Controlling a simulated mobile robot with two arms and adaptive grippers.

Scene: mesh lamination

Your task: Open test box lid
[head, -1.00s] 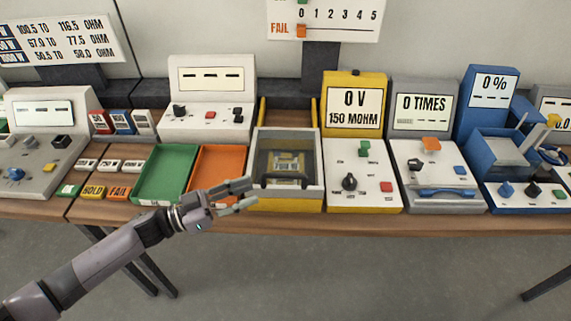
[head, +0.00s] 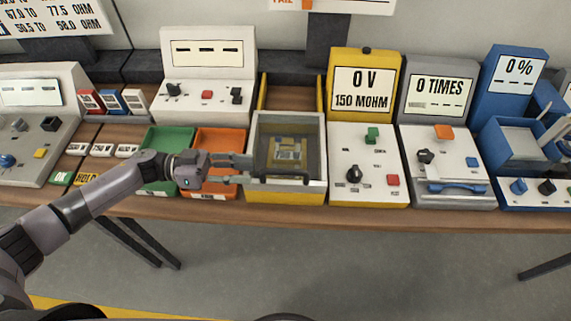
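The test box (head: 285,195) is yellow and grey and stands on the bench in the middle of the head view. Its dark see-through lid (head: 307,150) looks shut. A yellowish item (head: 286,150) shows dimly through the lid. My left gripper (head: 250,171) reaches in from the left, over the front of the orange tray. Its fingers are apart and empty, with their tips at the left front of the test box. I cannot tell whether they touch it. My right gripper is not in view.
A green tray (head: 170,139) and an orange tray (head: 219,141) stand left of the box. The yellow 0 V tester (head: 365,135) stands close on its right, then the grey counter (head: 440,160). The floor before the bench edge is clear.

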